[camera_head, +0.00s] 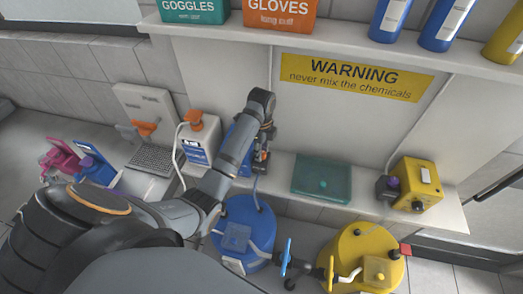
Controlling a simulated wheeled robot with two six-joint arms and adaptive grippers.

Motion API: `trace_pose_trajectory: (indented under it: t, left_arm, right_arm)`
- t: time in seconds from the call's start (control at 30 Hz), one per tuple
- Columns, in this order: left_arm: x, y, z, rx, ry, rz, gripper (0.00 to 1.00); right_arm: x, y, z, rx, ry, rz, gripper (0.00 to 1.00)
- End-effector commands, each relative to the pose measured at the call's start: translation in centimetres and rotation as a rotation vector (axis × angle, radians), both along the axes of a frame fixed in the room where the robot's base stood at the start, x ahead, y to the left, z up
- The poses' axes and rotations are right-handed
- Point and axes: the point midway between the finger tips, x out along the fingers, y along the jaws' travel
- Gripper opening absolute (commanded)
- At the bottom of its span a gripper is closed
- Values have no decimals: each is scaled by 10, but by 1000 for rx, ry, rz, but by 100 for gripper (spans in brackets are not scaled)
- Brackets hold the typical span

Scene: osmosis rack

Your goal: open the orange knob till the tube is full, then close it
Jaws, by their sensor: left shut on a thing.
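My left gripper (262,160) reaches over the wall shelf and points down at the right side of a blue box (240,143). It is shut, with a small bit of the orange knob (258,156) showing at its fingers; the fingers and wrist hide most of it. A thin pale tube (256,190) runs from below there to a blue drum (247,225) on the floor. I cannot make out a liquid level in the tube. My right gripper is not in view.
A yellow box (415,184) with a purple knob stands on the shelf, right of a flat teal tray (321,178). A white canister (197,140) with an orange cap stands left of my wrist.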

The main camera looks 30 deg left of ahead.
Motion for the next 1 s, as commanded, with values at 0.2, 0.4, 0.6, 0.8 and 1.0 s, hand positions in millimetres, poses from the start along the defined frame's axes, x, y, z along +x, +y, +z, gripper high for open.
trace_pose_trajectory:
  t: [0.2,0.4,0.6,0.8,1.0]
  left_arm:
    - [1,-1,2,-3,-5,50,0]
    - [2,-1,2,-3,-6,174,0]
    - [3,-1,3,-4,-7,333,0]
    - [3,-1,3,-4,-8,475,0]
    - [3,-1,3,-4,-10,582,0]
  right_arm:
    - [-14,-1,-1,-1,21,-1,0]
    - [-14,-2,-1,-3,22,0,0]
    - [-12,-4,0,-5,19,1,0]
    - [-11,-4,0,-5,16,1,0]
    - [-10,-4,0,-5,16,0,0]
